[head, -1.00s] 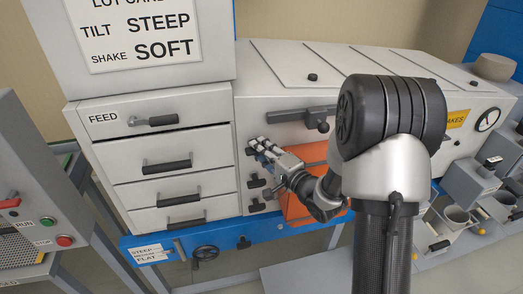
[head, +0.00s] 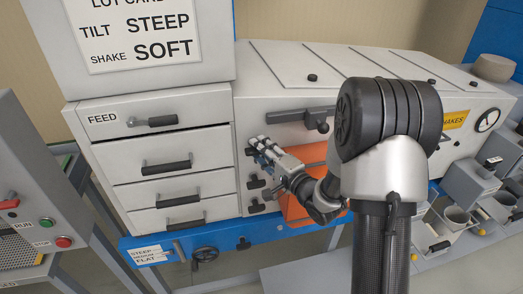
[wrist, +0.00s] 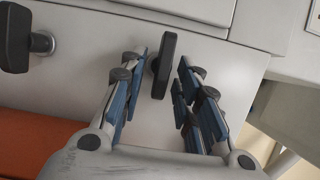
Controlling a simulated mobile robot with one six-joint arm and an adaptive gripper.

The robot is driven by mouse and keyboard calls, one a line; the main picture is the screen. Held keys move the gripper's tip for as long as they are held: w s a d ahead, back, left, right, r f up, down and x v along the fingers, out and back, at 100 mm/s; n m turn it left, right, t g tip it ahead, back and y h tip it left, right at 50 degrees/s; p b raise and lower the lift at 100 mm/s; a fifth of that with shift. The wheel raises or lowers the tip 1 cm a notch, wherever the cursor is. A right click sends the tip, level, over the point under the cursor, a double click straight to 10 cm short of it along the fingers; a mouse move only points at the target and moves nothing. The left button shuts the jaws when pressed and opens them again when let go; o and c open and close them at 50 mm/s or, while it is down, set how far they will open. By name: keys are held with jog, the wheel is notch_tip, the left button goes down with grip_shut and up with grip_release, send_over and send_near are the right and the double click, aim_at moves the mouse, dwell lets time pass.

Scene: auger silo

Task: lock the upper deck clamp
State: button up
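The upper deck clamp is a short black bar handle (wrist: 163,66) on the pale machine face. In the wrist view it stands between and slightly beyond my gripper's fingertips, apart from both fingers. My gripper (wrist: 160,90) is open and holds nothing; its blue pads show on either side of the handle. In the head view my gripper (head: 257,145) is at the machine face just right of the drawers, and its fingers partly cover the upper clamp (head: 249,152). A lower black clamp (head: 256,183) is below it; a similar one shows at the left in the wrist view (wrist: 22,40).
The drawers with black handles (head: 167,166) are left of my gripper. An orange panel (head: 297,210) is to its right and below. A black lever (head: 300,114) sticks out above right. A blue beam (head: 220,236) with a handwheel (head: 205,254) runs below.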

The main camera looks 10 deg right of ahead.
jog(key=v, duration=1.2)
jog(key=shift+f, duration=0.15)
